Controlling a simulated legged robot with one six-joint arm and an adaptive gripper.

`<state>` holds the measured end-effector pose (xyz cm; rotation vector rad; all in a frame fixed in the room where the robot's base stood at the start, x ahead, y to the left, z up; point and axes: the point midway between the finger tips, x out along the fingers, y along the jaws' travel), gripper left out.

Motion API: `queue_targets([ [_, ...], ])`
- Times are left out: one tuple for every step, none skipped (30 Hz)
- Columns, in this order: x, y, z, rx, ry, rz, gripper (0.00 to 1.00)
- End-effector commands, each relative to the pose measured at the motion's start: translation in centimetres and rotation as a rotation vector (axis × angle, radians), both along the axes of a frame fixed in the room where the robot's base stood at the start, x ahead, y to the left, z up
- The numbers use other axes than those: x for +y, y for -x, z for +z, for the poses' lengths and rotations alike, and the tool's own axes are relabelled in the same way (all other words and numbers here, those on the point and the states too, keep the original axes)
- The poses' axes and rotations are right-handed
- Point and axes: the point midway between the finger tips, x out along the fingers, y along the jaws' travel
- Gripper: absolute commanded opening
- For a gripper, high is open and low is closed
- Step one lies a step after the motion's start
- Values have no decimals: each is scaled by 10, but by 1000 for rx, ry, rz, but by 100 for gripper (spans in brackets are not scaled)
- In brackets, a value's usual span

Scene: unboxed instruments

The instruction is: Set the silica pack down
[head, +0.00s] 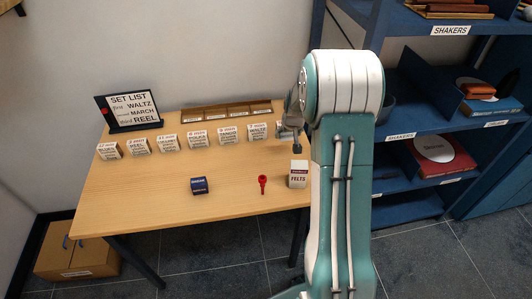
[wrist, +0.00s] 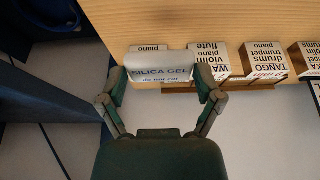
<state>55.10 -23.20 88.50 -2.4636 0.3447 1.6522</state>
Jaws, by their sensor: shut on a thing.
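The silica pack (wrist: 158,66) is a pale white packet with "SILICA GEL" lettering. In the wrist view my gripper (wrist: 160,82) is shut on it, one finger at each end. The pack overlaps a labelled box behind it, and I cannot tell how high it is above the table. In the head view my gripper (head: 297,140) is at the right part of the wooden table (head: 140,190), mostly hidden by my arm. The pack cannot be made out clearly there.
A row of labelled cards (head: 198,138) and a divided wooden tray (head: 228,112) line the back, beside a set list sign (head: 134,108). A blue box (head: 199,186), red object (head: 262,184) and felts box (head: 298,174) stand nearer. Blue shelves (head: 405,185) are right. The front left table is clear.

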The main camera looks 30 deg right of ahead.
Motion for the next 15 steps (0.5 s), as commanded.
queue_targets([
  [11, -6, -6, 1, 0, 5, 67],
  [17, -9, -8, 1, 0, 5, 67],
  [24, -13, -12, 1, -1, 4, 67],
  [27, -15, -19, 4, -2, 4, 67],
  [31, -17, -25, 4, -1, 3, 67],
  [35, -20, -32, 4, -1, 3, 67],
  [39, -22, -37, 4, -1, 2, 67],
  [42, -24, -42, 3, -1, 2, 67],
  [46, -26, -47, 2, -1, 2, 67],
  [49, -28, -50, 2, 0, 3, 67],
  [51, -29, -53, 1, -1, 1, 67],
  [53, -31, -56, 0, 0, 0, 67],
  [54, -32, -58, -1, 0, 0, 67],
  [55, -32, -59, -2, 1, 0, 67],
  [56, -33, -61, -2, 1, 0, 67],
])
